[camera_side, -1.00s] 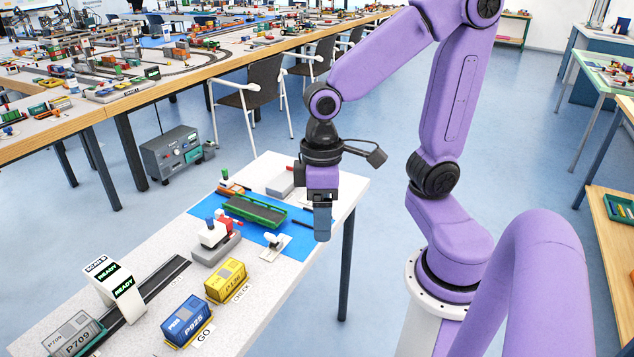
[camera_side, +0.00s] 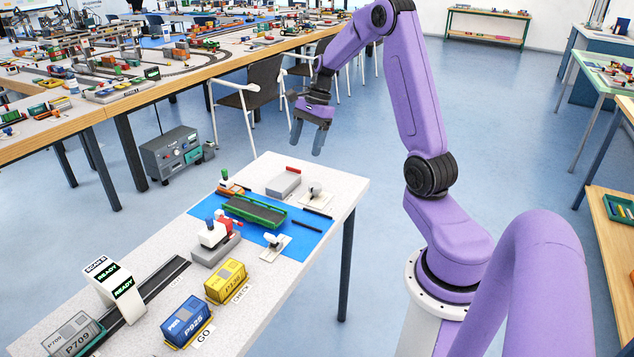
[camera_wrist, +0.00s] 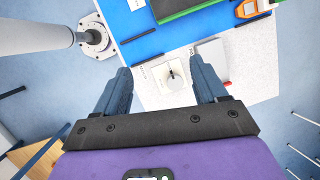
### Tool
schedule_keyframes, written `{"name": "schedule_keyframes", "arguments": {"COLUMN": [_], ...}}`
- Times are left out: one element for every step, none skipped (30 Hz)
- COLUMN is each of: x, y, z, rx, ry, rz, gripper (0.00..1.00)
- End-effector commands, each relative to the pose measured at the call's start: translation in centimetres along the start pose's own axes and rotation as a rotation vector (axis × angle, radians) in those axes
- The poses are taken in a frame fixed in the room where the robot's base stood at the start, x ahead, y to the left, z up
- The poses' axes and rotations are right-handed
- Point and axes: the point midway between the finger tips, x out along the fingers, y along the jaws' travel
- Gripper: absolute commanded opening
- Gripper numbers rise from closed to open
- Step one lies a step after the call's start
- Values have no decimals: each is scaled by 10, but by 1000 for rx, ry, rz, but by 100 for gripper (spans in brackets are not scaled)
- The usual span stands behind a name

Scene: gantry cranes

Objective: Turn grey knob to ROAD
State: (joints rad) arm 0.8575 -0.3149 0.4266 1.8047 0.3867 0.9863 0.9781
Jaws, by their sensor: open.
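A small knob (camera_side: 315,193) stands on a pale square plate near the far right corner of the white table. In the wrist view this knob (camera_wrist: 173,77) shows grey-white with a dark mark, below and between my open fingertips. A second pale knob (camera_side: 272,240) stands on another plate at the near edge of the blue mat. My gripper (camera_side: 308,141) is open and empty, pointing down, high above and beyond the table's far end in the side view. The wrist view also shows my gripper (camera_wrist: 160,68), apart from the knob.
A grey block (camera_side: 283,184) with a red top piece stands beside the far knob. A green tray (camera_side: 253,211) lies on the blue mat (camera_side: 312,238). A red-and-white model (camera_side: 214,240) and yellow (camera_side: 226,282) and blue (camera_side: 185,321) containers stand nearer the camera.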

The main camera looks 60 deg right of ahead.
Motion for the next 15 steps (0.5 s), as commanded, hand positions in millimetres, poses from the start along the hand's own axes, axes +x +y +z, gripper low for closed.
{"name": "schedule_keyframes", "arguments": {"x": [-3,-5,-8,-10,-12,-14,-15,-17,-18,-19,-20,-20,-20,-19,-17], "y": [-2,-2,-1,-1,0,2,4,5,7,8,9,10,10,11,11], "z": [-26,-40,-57,-69,-80,-93,-102,-109,-118,-123,-127,-131,-133,-134,-134], "rx": [109,169,245,298,346,404,442,476,513,536,553,571,579,585,589], "ry": [-8,-12,-19,-24,-28,-34,-38,-42,-46,-49,-50,-52,-54,-55,-56], "rz": [-23,-36,-54,-66,-78,-91,-101,-109,-118,-124,-128,-133,-134,-135,-135], "gripper": [72,72,72,72,72,72,72,72,72,72,72,72,72,72,72]}}
